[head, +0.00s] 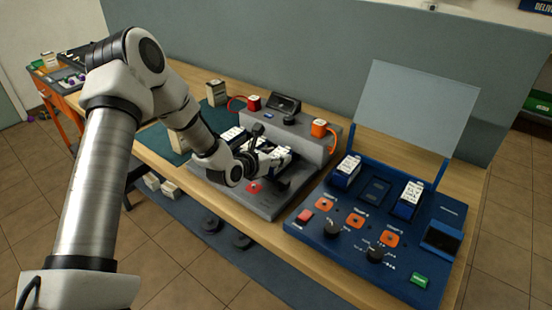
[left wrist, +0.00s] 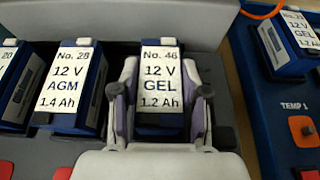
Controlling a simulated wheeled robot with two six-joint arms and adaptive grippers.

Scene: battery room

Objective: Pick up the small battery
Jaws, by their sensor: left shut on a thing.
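The small battery labelled "No. 46 12 V GEL 1.2 Ah" (left wrist: 161,80) is blue with a white top label. It sits among other batteries at the grey station (head: 235,190). My left gripper (head: 277,161) reaches over this station from the left. In the left wrist view, its two pale fingers stand on either side of the No. 46 battery, shut on it. I cannot tell whether the battery's base still rests on the station. My right gripper is in neither view.
Battery No. 28 AGM (left wrist: 70,85) stands close to the left of No. 46. The blue station (head: 330,245) at right holds two batteries, knobs and buttons, with a clear upright panel (head: 415,105) behind. A red clamp (head: 254,102) and orange clamp (head: 319,128) sit on the grey station's back.

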